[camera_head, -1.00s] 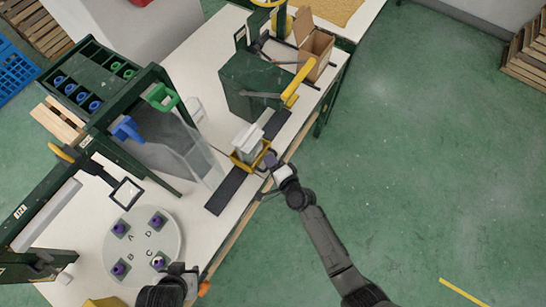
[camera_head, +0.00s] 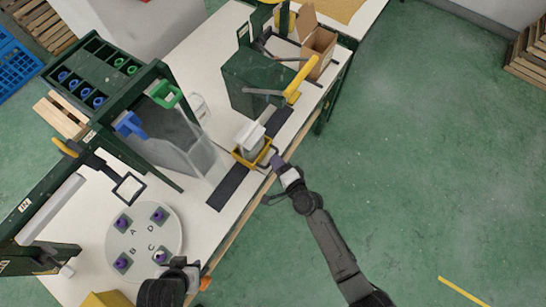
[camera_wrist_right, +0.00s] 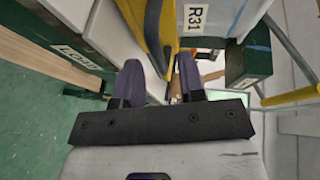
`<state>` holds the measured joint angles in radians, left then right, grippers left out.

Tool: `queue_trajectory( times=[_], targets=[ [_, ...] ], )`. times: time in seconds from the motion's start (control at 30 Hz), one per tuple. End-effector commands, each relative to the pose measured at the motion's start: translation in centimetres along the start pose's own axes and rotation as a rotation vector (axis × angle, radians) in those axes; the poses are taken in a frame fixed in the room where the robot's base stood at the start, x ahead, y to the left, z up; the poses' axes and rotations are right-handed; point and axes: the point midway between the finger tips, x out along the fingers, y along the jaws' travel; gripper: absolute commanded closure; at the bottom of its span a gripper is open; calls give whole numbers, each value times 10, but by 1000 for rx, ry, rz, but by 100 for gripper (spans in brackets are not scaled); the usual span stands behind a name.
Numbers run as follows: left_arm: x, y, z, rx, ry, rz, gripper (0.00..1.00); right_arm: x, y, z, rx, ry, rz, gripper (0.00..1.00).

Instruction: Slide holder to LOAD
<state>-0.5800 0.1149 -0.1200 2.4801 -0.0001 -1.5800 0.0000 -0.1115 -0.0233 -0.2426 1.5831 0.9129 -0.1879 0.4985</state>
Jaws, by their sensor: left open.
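The holder (camera_head: 240,158) is a yellow frame with a white block (camera_head: 251,135) in it. It sits on the dark track (camera_head: 229,186) along the table's right side. My right gripper (camera_head: 275,160) is at the holder's right side. In the right wrist view, a yellow and dark strip of the holder (camera_wrist_right: 167,30) reaches between its two purple fingers (camera_wrist_right: 159,78); I cannot tell whether they touch it. A LOAD-like label (camera_wrist_right: 75,57) is on the table edge, partly readable. My left gripper (camera_head: 188,268) is open beside the round plate.
The round plate (camera_head: 145,240) carries several purple-topped pieces. A clear panel (camera_head: 195,155) stands left of the track. A dark green machine with a yellow lever (camera_head: 303,80) stands beyond the holder. Open floor lies to the right.

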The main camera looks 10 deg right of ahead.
Motion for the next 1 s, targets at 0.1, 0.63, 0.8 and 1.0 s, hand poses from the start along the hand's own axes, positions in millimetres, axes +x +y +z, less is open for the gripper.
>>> queue_trajectory(
  times=[0.1, 0.63, 0.8, 1.0],
  targets=[
    [-5, -1, -1, 4, -1, -3, 57, -27, 0, 0, 0, -1, 3, 63],
    [-10, -3, -2, 9, -2, -7, 57, -103, 0, 0, 1, 0, 0, 63],
    [-10, -1, -3, 3, -1, -3, 57, -108, 0, 0, 1, 0, -1, 63],
    [-10, 0, -3, -3, 0, 2, 57, -109, 0, 0, 1, 0, -1, 63]
  ],
)
